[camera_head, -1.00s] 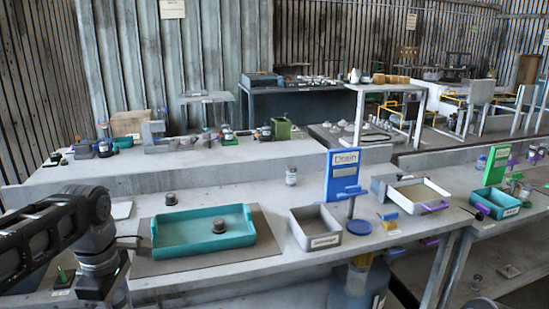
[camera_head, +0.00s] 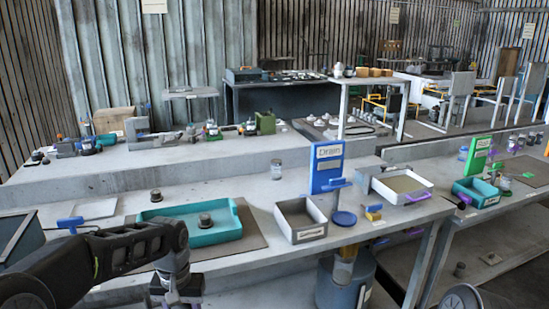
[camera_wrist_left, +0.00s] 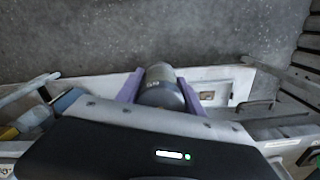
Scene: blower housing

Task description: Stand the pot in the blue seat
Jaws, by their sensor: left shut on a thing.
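My left gripper (camera_wrist_left: 160,92) has purple fingers shut on a grey cylindrical pot (camera_wrist_left: 158,74) with a small label, seen in the left wrist view. In the head view the left gripper (camera_head: 178,290) is at the bottom, in front of the bench edge, and the pot is not clearly visible there. A small round blue dish (camera_head: 344,218), which looks like the blue seat, sits on the bench right of the grey bin, in front of the blue sign board (camera_head: 326,168). It is well to the right of the left gripper. My right gripper is not in view.
A teal tray (camera_head: 232,233) holds a dark round part. A grey bin (camera_head: 301,236) and a white tray (camera_head: 428,187) stand near the sign board.

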